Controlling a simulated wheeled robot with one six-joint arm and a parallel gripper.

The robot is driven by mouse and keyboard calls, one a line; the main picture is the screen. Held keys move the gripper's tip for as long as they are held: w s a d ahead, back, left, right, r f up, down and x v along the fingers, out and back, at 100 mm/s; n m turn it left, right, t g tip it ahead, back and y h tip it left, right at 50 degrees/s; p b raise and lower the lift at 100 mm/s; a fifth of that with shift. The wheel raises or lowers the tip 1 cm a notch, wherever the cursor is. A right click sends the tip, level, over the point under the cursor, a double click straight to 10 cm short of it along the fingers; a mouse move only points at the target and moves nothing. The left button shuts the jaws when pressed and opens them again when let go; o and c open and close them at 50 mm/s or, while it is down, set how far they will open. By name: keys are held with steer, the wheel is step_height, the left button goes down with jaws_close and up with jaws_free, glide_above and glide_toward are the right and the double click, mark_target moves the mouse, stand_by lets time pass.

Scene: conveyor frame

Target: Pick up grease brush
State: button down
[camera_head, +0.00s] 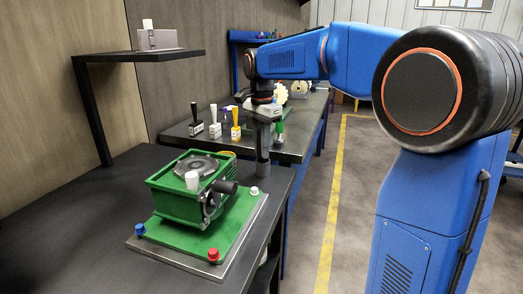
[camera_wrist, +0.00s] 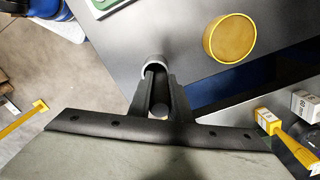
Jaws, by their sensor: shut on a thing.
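My gripper (camera_head: 263,148) hangs pointing down near the far corner of the near table. It is shut on a slim grey cylindrical thing, which appears to be the grease brush (camera_head: 263,168). In the wrist view my gripper (camera_wrist: 158,95) has its fingers on either side of this brush (camera_wrist: 155,61), whose rounded light-grey end shows past the fingertips. The fingers hide much of it, and I cannot tell whether its lower end touches anything. A round yellow lid or tin (camera_wrist: 230,37) lies on the dark tabletop beside it.
A green gearbox-like unit (camera_head: 168,206) on a green plate stands on the near table (camera_head: 65,215). The far table holds black-, white- and yellow-handled tools (camera_head: 235,122) in labelled blocks. A shelf (camera_head: 130,56) is at left. Floor with a yellow line (camera_head: 331,215) is clear.

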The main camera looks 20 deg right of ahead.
step_height(320, 180, up, 10)
stand_by(0.5)
steer(key=shift+d+f, duration=0.1)
steer(key=shift+f, duration=0.05)
stand_by(2.2)
